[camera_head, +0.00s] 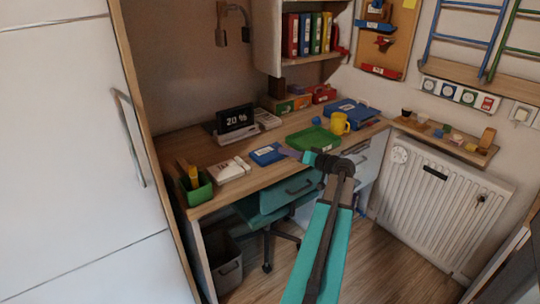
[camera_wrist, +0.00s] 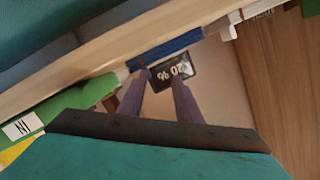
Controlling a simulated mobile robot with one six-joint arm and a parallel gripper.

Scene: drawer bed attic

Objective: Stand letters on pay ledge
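I cannot make out any piece that is clearly a letter. A wooden ledge (camera_head: 468,157) runs above the radiator at right and carries small pots and small coloured pieces, too small to identify. My gripper (camera_head: 282,152) is over the front of the desk, between a blue flat box (camera_head: 267,155) and a green tray (camera_head: 313,140). In the wrist view its two purple fingers (camera_wrist: 160,75) are apart, with nothing seen held between them.
The desk (camera_head: 210,152) also holds a yellow mug (camera_head: 340,123), a blue case (camera_head: 352,112), a white box (camera_head: 232,170) and a green pen holder (camera_head: 195,187). A chair (camera_head: 262,212) stands below. A white radiator (camera_head: 440,200) is at right. Floor shows between desk and radiator.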

